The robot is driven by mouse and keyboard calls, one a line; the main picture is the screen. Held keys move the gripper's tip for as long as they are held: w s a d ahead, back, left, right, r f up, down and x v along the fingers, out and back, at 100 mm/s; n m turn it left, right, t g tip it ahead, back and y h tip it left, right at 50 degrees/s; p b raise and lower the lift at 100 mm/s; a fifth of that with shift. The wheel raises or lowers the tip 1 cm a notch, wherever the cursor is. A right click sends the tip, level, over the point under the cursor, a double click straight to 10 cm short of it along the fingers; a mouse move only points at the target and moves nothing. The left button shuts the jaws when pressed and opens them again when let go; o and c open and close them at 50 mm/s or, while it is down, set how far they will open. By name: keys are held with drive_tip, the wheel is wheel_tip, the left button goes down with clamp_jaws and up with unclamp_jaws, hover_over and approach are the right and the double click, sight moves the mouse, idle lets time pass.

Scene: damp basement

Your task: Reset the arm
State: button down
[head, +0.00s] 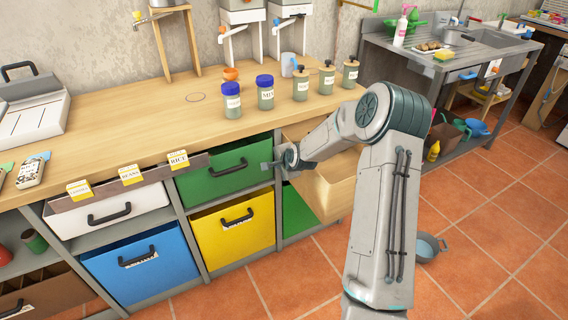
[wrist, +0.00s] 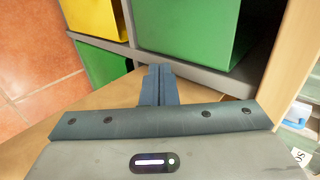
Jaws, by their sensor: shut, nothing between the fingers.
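My arm reaches across the right half of the head view, bent at the elbow. My gripper (head: 270,165) is in front of the counter's front edge, beside the upper green bin. In the wrist view my gripper (wrist: 158,72) has its two fingers together, with nothing between them. The green bin (wrist: 188,32) is just beyond the fingertips. I cannot tell whether the fingers touch the shelf frame.
The wooden counter (head: 130,115) holds several jars, including a blue-lidded jar (head: 265,92). Below are a yellow bin (head: 235,230), a blue bin (head: 142,268) and a white drawer (head: 110,212). A grey bucket (head: 427,247) stands on the tiled floor. Open floor lies right.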

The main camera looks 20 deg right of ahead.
drive_tip(key=v, duration=0.5)
drive_tip(key=shift+a, duration=0.1)
